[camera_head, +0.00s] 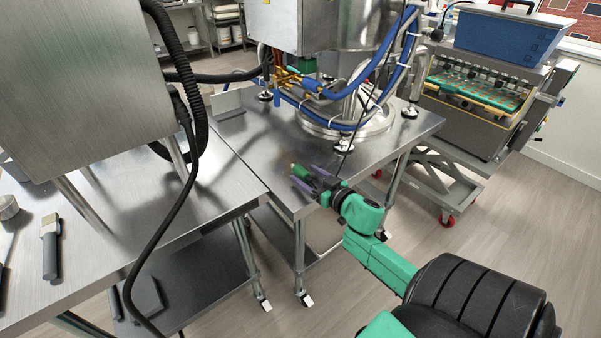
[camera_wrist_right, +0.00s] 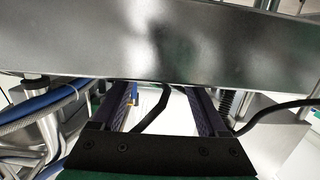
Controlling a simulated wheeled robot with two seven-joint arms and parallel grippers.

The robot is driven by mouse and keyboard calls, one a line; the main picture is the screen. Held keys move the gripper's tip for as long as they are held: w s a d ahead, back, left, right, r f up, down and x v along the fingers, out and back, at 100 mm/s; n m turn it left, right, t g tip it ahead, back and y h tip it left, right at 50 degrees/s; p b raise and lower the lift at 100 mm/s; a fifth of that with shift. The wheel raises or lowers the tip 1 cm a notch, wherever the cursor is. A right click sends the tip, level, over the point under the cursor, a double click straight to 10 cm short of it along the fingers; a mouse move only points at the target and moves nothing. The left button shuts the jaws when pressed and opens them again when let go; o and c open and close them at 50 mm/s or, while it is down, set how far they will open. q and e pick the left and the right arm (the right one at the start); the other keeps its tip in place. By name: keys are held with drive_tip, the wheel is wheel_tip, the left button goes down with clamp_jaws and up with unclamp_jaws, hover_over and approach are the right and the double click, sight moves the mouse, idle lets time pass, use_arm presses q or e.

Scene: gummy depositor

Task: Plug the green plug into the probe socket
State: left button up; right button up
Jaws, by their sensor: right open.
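My right gripper (camera_head: 306,177) is open at the front edge of the middle steel table, its fingers pointing left and away. A small green piece (camera_head: 299,170), likely the green plug, shows at the fingertips in the head view. I cannot tell whether it lies between the fingers or beyond them. In the right wrist view my two fingers (camera_wrist_right: 165,98) stand apart, with a dark cable (camera_wrist_right: 152,112) visible in the gap. No green plug is clear there. I cannot make out the probe socket. My left gripper is not in view.
A steel cabinet (camera_head: 85,75) on the left table (camera_head: 130,225) has a black cable hanging from it. A steel vessel with blue hoses (camera_head: 385,65) stands on the middle table (camera_head: 255,135). A wheeled machine (camera_head: 470,115) bears a blue bin (camera_head: 510,40). A brush (camera_head: 49,245) lies at left.

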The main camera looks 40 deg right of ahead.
sight(307, 175)
drive_tip(key=w, duration=0.3)
drive_tip(key=shift+w+d+f, duration=0.1)
drive_tip(key=shift+f, duration=0.25)
drive_tip(key=c, duration=0.7)
clamp_jaws()
drive_tip(key=shift+r, duration=0.15)
wheel_tip(307, 175, up, 20)
drive_tip(key=p, duration=0.4)
drive_tip(key=shift+c, duration=0.3)
unclamp_jaws()
clamp_jaws()
